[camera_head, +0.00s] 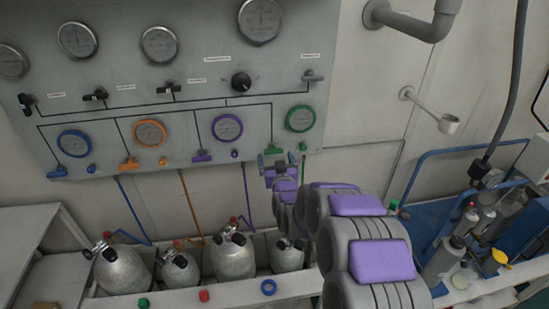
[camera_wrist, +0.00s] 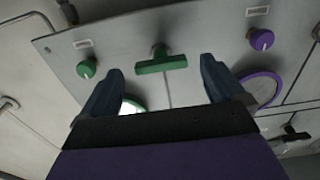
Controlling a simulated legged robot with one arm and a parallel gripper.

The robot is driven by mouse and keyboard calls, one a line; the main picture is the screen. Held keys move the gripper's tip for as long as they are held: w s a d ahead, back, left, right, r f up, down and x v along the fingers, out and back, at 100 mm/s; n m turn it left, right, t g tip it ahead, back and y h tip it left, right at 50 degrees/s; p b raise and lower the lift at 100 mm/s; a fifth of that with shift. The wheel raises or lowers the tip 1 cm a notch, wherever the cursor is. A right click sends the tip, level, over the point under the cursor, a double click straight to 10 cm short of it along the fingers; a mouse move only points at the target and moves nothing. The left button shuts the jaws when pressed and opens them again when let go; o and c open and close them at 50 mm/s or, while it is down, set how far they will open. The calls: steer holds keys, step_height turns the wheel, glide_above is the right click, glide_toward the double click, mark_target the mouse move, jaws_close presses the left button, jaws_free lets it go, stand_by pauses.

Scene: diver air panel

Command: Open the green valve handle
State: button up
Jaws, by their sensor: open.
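The green valve handle (camera_head: 275,151) is at the lower right of the grey panel, below and left of the green-rimmed gauge (camera_head: 300,118). My gripper (camera_head: 275,160) is just in front of it and partly covers it. In the wrist view the green handle (camera_wrist: 160,64) is a T-shaped bar lying nearly crosswise, in line with the gap between the two blue fingers of my gripper (camera_wrist: 161,66). The fingers are apart with nothing held. Whether they touch the handle cannot be told; a gap seems to show on both sides.
A green knob (camera_wrist: 87,69) and a purple knob (camera_wrist: 262,39) flank the handle. Purple (camera_head: 202,157), orange (camera_head: 129,164) and blue handles (camera_head: 57,172) line the panel leftward. Grey cylinders (camera_head: 233,258) stand below. A blue cart (camera_head: 430,185) is at right.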

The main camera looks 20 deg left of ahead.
steer(key=shift+x, duration=0.95)
steer(key=shift+r, duration=0.1)
steer(key=c, duration=1)
steer(key=shift+c, duration=0.2)
